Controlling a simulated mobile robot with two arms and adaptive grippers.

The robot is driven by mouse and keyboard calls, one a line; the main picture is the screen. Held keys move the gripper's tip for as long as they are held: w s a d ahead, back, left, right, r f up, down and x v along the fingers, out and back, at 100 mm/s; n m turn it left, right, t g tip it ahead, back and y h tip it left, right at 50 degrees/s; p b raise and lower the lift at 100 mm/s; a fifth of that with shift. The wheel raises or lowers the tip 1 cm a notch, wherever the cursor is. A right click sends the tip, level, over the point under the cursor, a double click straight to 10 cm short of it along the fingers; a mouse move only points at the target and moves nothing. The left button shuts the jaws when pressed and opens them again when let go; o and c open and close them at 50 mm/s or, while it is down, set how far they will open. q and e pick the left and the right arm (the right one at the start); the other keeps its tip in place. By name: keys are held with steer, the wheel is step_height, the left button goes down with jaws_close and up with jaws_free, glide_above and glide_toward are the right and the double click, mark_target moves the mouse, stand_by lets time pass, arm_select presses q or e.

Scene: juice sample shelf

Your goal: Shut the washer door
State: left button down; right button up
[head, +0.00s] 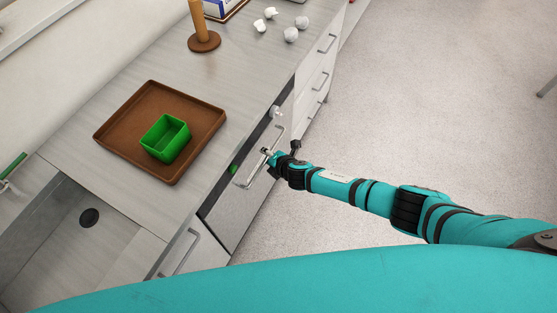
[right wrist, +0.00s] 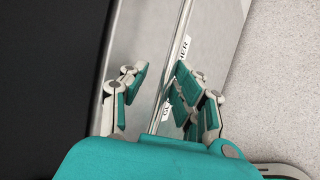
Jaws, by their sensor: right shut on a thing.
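The washer door (head: 240,208) is a grey metal front panel below the counter. A dark gap shows between its top edge and the cabinet, so it stands partly open. A bar handle (head: 247,182) runs along the door. My right gripper (head: 270,155) is at the handle's far end. In the right wrist view, the handle bar (right wrist: 172,70) passes between the fingers of my right gripper (right wrist: 155,95), which is shut on it. A partly hidden label (right wrist: 184,48) is on the door. The dark opening lies left of the door's edge there. My left gripper is out of view.
The counter holds a brown tray (head: 105,130) with a green box (head: 163,150), a wooden stand (head: 204,40) and several small white pieces (head: 271,13). Drawers (head: 320,80) with handles stand beyond the washer. A sink (head: 70,245) is at lower left.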

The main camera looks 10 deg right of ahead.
steer(key=v, duration=1)
steer(key=shift+a+r, duration=0.1)
steer(key=s+d+f+m+g+h, duration=0.1)
steer(key=s+d+f+m, duration=0.35)
steer(key=f, duration=0.25)
steer(key=s+d+f+m+g+h, duration=0.1)
steer(key=s+d+f+m, duration=0.2)
steer(key=f+m, duration=0.25)
steer(key=s+d+f+m+g+h, duration=0.1)
steer(key=s+d+f+m, duration=0.25)
steer(key=f, duration=0.45)
steer(key=s+d+f+m+g, duration=0.1)
steer(key=s+f+m, duration=0.2)
steer(key=s, duration=0.7)
steer(key=s+d+f+m+g, duration=0.1)
steer(key=s+f+m, duration=0.3)
steer(key=s, duration=0.7)
steer(key=s+d+f+m+g+h, duration=0.1)
steer(key=s+d+f+m+g, duration=0.1)
steer(key=s, duration=0.8)
steer(key=shift+s+f+m+g, duration=0.3)
steer(key=shift+f+m+g, duration=0.4)
steer(key=shift+f+m, duration=0.2)
